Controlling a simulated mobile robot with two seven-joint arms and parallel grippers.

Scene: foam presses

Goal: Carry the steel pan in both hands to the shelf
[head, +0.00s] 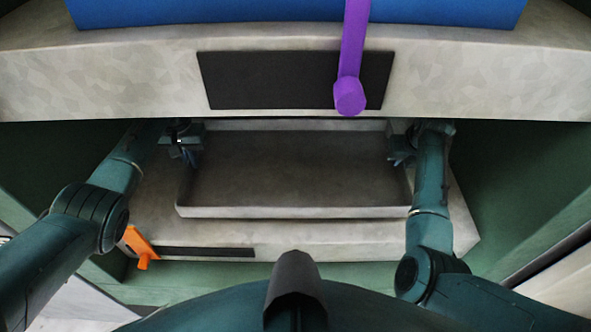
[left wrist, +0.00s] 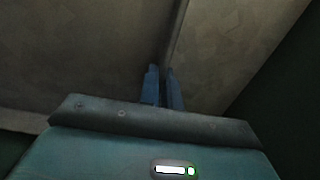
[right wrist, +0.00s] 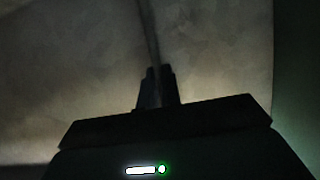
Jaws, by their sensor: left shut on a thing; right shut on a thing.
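The steel pan (head: 290,212) is a wide, shallow, empty grey tray. In the head view it sits over the lower pale shelf (head: 330,240), under the upper ledge; I cannot tell whether it touches the shelf. My left gripper (head: 192,150) is shut on the pan's left wall, and the left wrist view shows the fingers (left wrist: 164,84) around its thin rim. My right gripper (head: 402,152) is shut on the right wall, and the right wrist view shows its fingers (right wrist: 156,86) on the rim.
The upper ledge (head: 130,85) overhangs the pan's far side. It carries a dark panel (head: 260,80), a purple lever (head: 351,60) and a blue block (head: 300,10). An orange lever (head: 138,243) and a dark strip (head: 205,252) are at the lower shelf's front left. Green walls (head: 500,180) flank both arms.

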